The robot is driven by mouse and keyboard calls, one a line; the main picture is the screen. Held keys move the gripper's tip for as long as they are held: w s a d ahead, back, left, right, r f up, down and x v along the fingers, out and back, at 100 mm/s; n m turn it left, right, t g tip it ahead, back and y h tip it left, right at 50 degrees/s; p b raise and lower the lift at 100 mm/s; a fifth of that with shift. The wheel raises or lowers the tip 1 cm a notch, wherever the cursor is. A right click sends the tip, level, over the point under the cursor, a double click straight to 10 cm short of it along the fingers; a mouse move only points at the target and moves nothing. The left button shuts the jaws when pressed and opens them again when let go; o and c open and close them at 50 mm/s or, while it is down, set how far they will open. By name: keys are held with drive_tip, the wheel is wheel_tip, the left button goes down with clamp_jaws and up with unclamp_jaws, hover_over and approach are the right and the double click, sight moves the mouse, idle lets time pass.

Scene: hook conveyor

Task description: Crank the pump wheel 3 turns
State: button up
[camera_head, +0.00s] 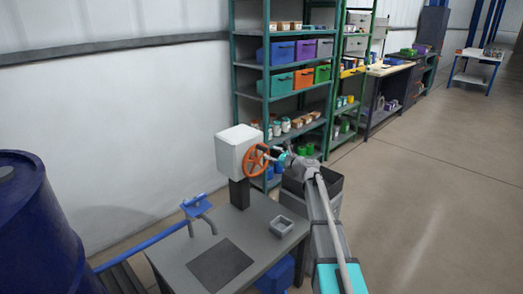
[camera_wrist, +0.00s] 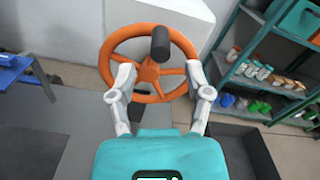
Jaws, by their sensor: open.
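The orange pump wheel (camera_head: 255,160) is mounted on the front of a white pump box (camera_head: 234,149) on a dark post. In the wrist view the wheel (camera_wrist: 148,72) faces me, with its spokes and hub showing. A black crank handle (camera_wrist: 160,42) sticks out from the upper rim, slightly right of the top. My gripper (camera_wrist: 160,76) is open, with its two grey fingers spread in front of the wheel's left and right sides. The handle appears above and between the fingertips, and nothing is held. Whether a fingertip touches the rim I cannot tell. In the head view my gripper (camera_head: 280,158) is close to the wheel.
A dark open bin (camera_head: 327,190) is beside the table. Shelves (camera_head: 262,100) stand behind, a blue barrel (camera_head: 40,230) at left. Floor at right is clear.

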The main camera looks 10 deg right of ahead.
sight(266, 150)
drive_tip(key=shift+x, duration=2.8)
clamp_jaws()
drive_tip(key=shift+a, duration=0.2)
drive_tip(key=shift+d, duration=0.1)
